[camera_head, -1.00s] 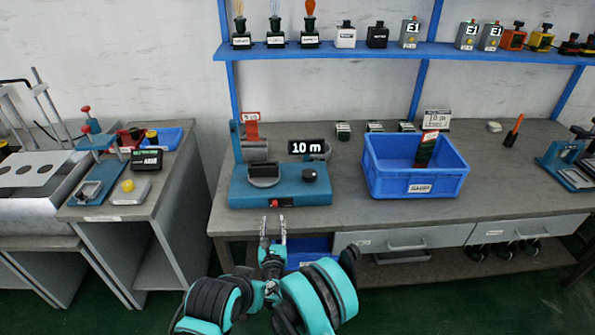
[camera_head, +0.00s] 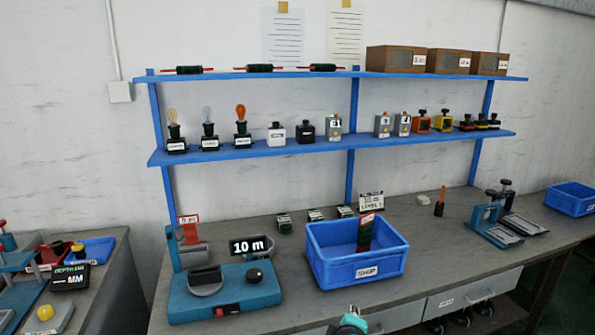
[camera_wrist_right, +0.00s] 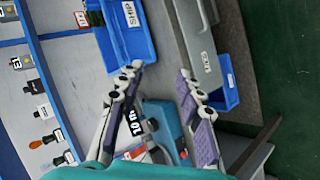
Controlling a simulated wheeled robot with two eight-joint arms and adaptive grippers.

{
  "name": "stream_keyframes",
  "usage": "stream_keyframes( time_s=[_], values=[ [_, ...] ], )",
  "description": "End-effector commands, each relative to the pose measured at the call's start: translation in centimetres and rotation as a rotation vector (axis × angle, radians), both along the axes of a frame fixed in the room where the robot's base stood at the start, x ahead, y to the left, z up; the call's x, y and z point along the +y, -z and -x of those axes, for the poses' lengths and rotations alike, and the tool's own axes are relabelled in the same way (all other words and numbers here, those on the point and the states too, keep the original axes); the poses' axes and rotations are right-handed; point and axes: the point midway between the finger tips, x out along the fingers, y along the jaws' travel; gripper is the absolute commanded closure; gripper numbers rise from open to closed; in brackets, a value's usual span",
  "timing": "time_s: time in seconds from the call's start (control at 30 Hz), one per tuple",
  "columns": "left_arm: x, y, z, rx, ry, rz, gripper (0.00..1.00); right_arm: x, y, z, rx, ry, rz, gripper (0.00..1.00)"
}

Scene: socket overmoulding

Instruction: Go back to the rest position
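My right gripper (camera_wrist_right: 160,88) is open in the right wrist view, its two grey-and-purple fingers wide apart with nothing between them. Beyond the fingers are the bench, part of the blue machine (camera_wrist_right: 166,115) and the blue bin (camera_wrist_right: 112,40). In the head view, only a small teal part of one of my arms (camera_head: 350,322) shows at the bottom edge. My left gripper is not in view.
On the bench stand the blue machine (camera_head: 225,290) with its "10 m" display (camera_head: 252,245) and the labelled blue bin (camera_head: 330,273), which holds a dark, red-topped item (camera_head: 365,234). Blue shelves (camera_head: 270,149) rise behind. A side table (camera_head: 110,285) is at left.

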Motion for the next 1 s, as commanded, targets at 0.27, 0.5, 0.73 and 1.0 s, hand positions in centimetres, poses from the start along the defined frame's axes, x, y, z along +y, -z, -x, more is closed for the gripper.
stream_keyframes(
  time_s=[0.27, 0.5, 0.73, 1.0],
  values=[
    [0.0, 0.0, 0.0, 0.000, 0.000, 0.000, 0.68, -5.3, 1.3, 12.3, 0.105, 0.433, -0.560, 0.64],
    [0.0, 0.0, 0.0, 0.000, 0.000, 0.000, 0.68, -5.4, 3.2, 19.0, 0.162, 0.692, -0.885, 0.64],
    [0.0, 0.0, 0.0, 0.000, 0.000, 0.000, 0.68, -5.1, 3.7, 20.4, 0.177, 0.752, -0.961, 0.64],
    [0.0, 0.0, 0.0, 0.000, 0.000, 0.000, 0.68, -5.1, 3.7, 20.4, 0.176, 0.748, -0.958, 0.64]
  ],
)
